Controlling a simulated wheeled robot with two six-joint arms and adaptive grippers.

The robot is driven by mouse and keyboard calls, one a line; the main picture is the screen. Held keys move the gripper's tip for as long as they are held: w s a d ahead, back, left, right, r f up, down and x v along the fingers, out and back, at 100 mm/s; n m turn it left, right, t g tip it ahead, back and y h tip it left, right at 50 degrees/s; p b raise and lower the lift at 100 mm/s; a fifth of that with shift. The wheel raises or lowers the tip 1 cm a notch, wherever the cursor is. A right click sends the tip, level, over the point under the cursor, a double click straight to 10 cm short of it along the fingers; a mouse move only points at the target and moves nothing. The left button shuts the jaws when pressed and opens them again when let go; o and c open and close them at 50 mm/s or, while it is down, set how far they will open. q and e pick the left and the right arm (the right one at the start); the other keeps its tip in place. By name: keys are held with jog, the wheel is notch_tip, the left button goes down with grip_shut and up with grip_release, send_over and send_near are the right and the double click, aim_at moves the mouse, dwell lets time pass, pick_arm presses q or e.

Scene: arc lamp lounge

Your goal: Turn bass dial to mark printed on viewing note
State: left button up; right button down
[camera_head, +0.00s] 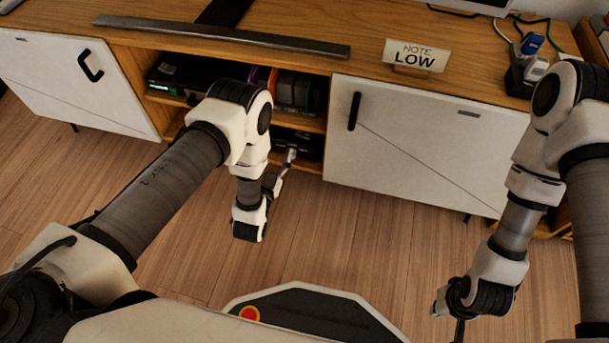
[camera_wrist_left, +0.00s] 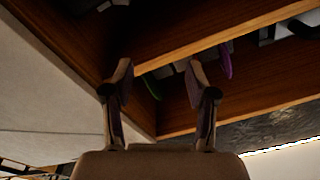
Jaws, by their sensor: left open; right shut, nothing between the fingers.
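The viewing note (camera_head: 415,55) is a small card reading "NOTE LOW", standing on the cabinet top right of centre. No bass dial can be made out in either view. My left gripper (camera_head: 289,158) is at the open middle bay of the cabinet, partly hidden by its own wrist. In the left wrist view its two fingers (camera_wrist_left: 158,75) are spread with nothing between them, in front of the wooden shelf edges. My right gripper (camera_head: 459,326) is low at the right, away from the cabinet, shut and empty, its tip cut off by the frame edge.
A long grey bar (camera_head: 225,35) lies on the cabinet top. White doors (camera_head: 430,140) with black handles flank the open bay. Dark devices (camera_head: 185,75) and upright cases (camera_head: 295,90) fill the upper shelf. Plugs and cables (camera_head: 530,60) crowd the right end. The wooden floor (camera_head: 350,240) is clear.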

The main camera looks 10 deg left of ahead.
pick_arm(q)
notch_tip(320, 180, down, 11)
jog(key=s+d+b, duration=0.1)
jog(key=s+b, duration=0.1)
jog(key=b, duration=0.3)
jog(key=w+b, duration=0.3)
jog(key=w, duration=0.4)
jog(key=shift+w+d+g, duration=0.2)
jog(key=shift+d+g, duration=0.1)
jog(key=shift+g, duration=0.1)
grip_shut()
pick_arm(e)
notch_tip(320, 180, down, 12)
jog(key=shift+r, duration=0.15)
